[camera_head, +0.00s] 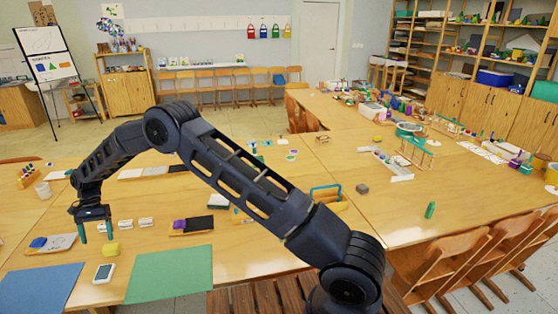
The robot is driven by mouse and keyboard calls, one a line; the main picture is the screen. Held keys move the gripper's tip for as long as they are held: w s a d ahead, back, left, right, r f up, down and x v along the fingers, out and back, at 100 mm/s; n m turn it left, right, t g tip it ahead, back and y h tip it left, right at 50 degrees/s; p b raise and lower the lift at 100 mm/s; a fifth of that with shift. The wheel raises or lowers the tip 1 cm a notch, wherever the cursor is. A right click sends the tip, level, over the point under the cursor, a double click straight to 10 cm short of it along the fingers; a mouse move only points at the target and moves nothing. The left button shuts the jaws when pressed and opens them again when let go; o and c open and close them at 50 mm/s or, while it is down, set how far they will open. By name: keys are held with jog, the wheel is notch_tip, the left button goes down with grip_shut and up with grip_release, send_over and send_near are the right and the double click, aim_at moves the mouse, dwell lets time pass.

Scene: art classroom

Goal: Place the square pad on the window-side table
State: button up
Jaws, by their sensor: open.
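My gripper (96,236) points down over the left table (215,240), its two teal fingers apart with nothing visible between them. Which thing is the square pad is not certain. A blue mat (38,290) and a green mat (170,274) lie flat at the table's front. A small yellow block (111,249) sits just right of and below the fingers. A tray (48,245) with a small blue piece (39,242) lies to their left. No window shows, so I cannot tell which table is the window-side one; another table (405,220) stands to the right.
White blocks (126,225) and a white phone-like device (104,273) lie near the gripper. Wooden chairs (440,260) line the right table's front edge.

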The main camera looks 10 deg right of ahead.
jog(key=w+d+r+t+y, duration=0.1)
jog(key=w+d+r, duration=0.4)
jog(key=d+r, duration=0.4)
jog(key=w+d+r+t, duration=0.1)
jog(key=w+d+r, duration=0.3)
jog(key=d+r, duration=0.55)
jog(key=d+r+t, duration=0.1)
jog(key=d+r, duration=0.6)
jog(key=d, duration=0.4)
jog(key=d+r+t, duration=0.1)
jog(key=d+r, duration=0.5)
jog(key=d, duration=0.5)
jog(key=s+d+r+t, duration=0.1)
jog(key=s+d+r, duration=0.1)
jog(key=s+d, duration=0.35)
jog(key=s+d+r+t, duration=0.1)
jog(key=s+d+r, duration=0.1)
jog(key=d, duration=0.6)
jog(key=s+d+r+t, duration=0.1)
jog(key=s+d+r, duration=0.1)
jog(key=s+d, duration=0.35)
jog(key=s+d+f+t+h, duration=0.1)
jog(key=s+d+f, duration=0.3)
jog(key=s+d, duration=1.1)
jog(key=shift+s+t, duration=0.5)
